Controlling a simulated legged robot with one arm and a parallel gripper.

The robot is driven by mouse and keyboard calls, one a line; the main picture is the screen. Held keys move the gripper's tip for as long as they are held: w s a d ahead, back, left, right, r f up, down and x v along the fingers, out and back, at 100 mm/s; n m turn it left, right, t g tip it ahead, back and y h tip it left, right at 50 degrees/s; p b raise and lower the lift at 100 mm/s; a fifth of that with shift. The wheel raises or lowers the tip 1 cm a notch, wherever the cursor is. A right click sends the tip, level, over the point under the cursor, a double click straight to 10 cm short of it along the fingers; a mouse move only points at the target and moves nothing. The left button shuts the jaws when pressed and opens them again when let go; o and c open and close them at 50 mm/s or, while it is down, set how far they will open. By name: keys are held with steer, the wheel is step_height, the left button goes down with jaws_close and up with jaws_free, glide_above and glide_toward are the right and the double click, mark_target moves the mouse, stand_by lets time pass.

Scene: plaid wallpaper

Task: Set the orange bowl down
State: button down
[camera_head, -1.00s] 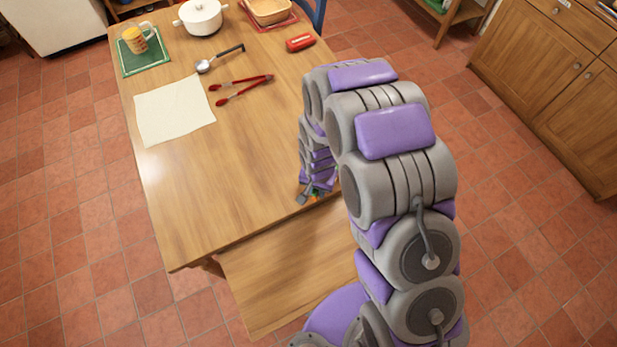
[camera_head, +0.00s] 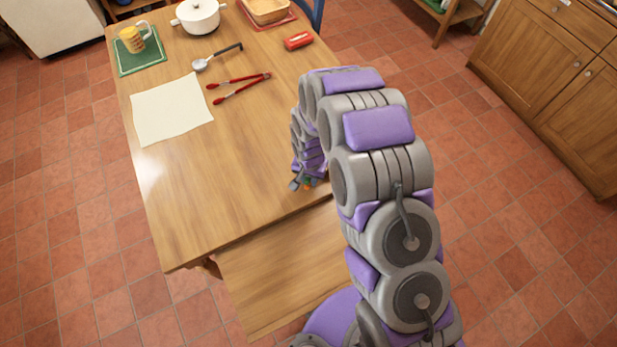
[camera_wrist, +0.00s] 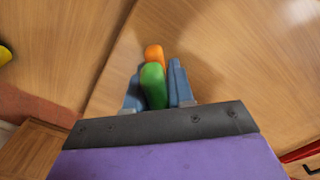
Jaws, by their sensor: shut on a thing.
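My gripper (camera_wrist: 155,85) shows in the wrist view with its two blue fingers close around a small thing. This held thing has a rounded green part (camera_wrist: 153,84) nearer the camera and an orange part (camera_wrist: 154,53) beyond it. No bowl shape can be made out. In the head view my gripper (camera_head: 303,184) is at the right side of the wooden table (camera_head: 215,205), near its edge, with a speck of orange and green at its tips. Whether the held thing touches the wood cannot be told.
On the table lie a cream cloth (camera_head: 170,108), red tongs (camera_head: 238,87), a ladle (camera_head: 217,56) and a red object (camera_head: 298,41). A mug (camera_head: 133,39) on a green mat, a white pot (camera_head: 197,15) and a basket (camera_head: 266,10) stand farther back. A lower wooden bench (camera_head: 275,275) is in front.

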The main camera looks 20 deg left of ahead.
steer(key=shift+w+d, duration=0.1)
steer(key=shift+d, duration=0.25)
steer(key=c, duration=1.4)
jaws_free()
steer(key=o, duration=0.4)
steer(key=shift+a+f, duration=0.15)
steer(key=shift+a, duration=0.35)
steer(key=shift+d, duration=0.1)
steer(key=shift+d+r, duration=0.25)
steer(key=shift+r, duration=0.2)
step_height(320, 180, up, 11)
steer(key=shift+a+r+p, duration=0.1)
steer(key=shift+a+p, duration=0.05)
steer(key=shift+p, duration=0.9)
steer(key=shift+r, duration=0.15)
